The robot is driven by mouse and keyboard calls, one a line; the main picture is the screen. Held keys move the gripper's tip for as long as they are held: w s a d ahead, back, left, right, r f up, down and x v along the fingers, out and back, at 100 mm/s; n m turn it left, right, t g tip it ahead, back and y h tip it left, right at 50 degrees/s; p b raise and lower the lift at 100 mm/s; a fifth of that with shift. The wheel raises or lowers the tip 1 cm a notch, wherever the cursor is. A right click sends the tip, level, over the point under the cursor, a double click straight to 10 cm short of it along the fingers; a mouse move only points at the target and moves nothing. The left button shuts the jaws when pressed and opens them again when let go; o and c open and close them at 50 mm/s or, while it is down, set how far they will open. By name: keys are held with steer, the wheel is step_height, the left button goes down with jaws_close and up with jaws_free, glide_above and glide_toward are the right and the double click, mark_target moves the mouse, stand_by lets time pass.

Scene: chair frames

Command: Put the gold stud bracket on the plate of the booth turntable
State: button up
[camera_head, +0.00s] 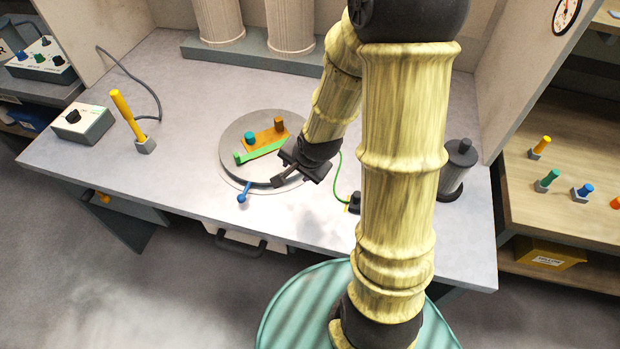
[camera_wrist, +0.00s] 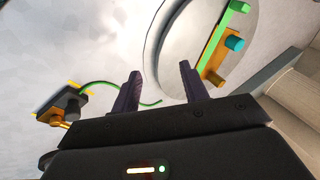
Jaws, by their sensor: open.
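The booth turntable (camera_head: 228,150) is a grey round plate on the bench, also in the wrist view (camera_wrist: 158,45). A gold-orange bracket (camera_head: 264,138) with a teal stud and a brown stud lies on the plate; it shows in the wrist view (camera_wrist: 212,55). A green bar (camera_head: 262,152) lies beside or across it; I cannot tell if they are joined. A separate yellow post (camera_head: 122,104) on a grey block stands at the bench's left. My gripper (camera_head: 290,178) is at the plate's front right edge, open, with nothing between the fingers (camera_wrist: 162,88) in the wrist view.
A blue-knobbed lever (camera_head: 243,194) sticks out at the plate's front. A small dark box (camera_head: 354,202) with a green cable and a dark-capped cylinder (camera_head: 457,172) stand to the right. A control box (camera_head: 82,122) is at left. Coloured studs (camera_head: 548,180) stand on the right shelf.

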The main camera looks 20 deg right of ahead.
steer(key=s+r+n+g+h, duration=0.1)
steer(key=s+r+n+g, duration=0.1)
steer(key=s+r+n, duration=0.5)
steer(key=s+n, duration=0.2)
steer(key=n, duration=0.1)
steer(key=shift+a+g, duration=0.15)
steer(key=shift+g, duration=0.15)
steer(key=shift+r, duration=0.1)
steer(key=shift+r+p, duration=0.65)
steer(key=shift+p, duration=0.05)
